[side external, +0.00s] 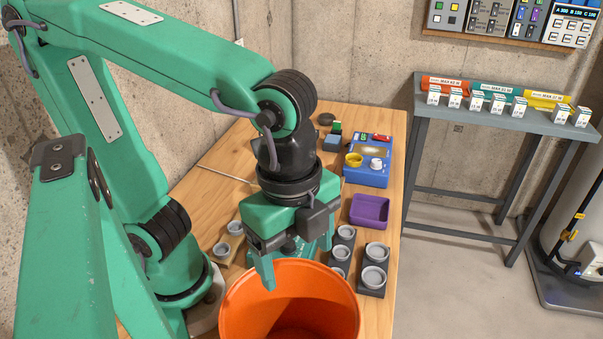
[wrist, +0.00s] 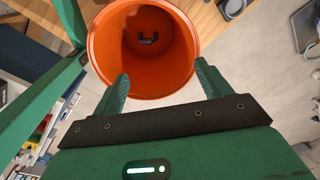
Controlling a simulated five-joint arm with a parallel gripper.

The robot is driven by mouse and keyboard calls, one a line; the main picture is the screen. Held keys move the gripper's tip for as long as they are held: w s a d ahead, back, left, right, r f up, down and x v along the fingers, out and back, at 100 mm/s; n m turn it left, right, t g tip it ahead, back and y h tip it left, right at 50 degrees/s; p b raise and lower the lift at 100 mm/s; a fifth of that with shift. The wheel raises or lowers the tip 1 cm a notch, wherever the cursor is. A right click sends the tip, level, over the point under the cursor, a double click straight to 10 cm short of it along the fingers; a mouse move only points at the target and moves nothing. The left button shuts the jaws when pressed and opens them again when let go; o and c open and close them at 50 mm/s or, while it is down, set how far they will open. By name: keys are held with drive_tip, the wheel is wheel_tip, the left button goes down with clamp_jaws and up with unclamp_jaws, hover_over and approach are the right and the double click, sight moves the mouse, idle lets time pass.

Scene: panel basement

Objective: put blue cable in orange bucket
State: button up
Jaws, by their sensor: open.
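The orange bucket (side external: 240,310) stands at the front, beside the bench edge, with its mouth facing up. It also shows in the wrist view (wrist: 108,65), where I look down into it. A small dark object (wrist: 148,39) lies on the bucket's bottom; it is too small and shaded to tell whether it is the blue cable. My gripper (side external: 296,262) is above the bucket's rim at its far side, open and empty. In the wrist view, my gripper's two fingers (wrist: 161,72) are apart at the near rim. No blue cable is clearly visible elsewhere.
The wooden bench (side external: 382,230) carries a purple tray (side external: 371,211), a blue device (side external: 368,165) with a yellow cup, and several grey round pieces on dark blocks (side external: 374,276). A grey table (side external: 500,105) with small labelled boxes stands at the right. Open floor (side external: 465,285) lies between.

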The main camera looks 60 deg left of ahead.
drive_tip(key=w+a+n+t, duration=0.2)
drive_tip(key=w+a+n, duration=0.1)
drive_tip(key=a+n, duration=0.5)
drive_tip(key=w+a+n+t, duration=0.3)
drive_tip(key=a+n, duration=0.4)
drive_tip(key=a, duration=0.4)
drive_tip(key=shift+w+a+r+n+y, duration=0.2)
drive_tip(key=shift+w+r+n+y, duration=0.1)
drive_tip(key=shift+w+n, duration=0.15)
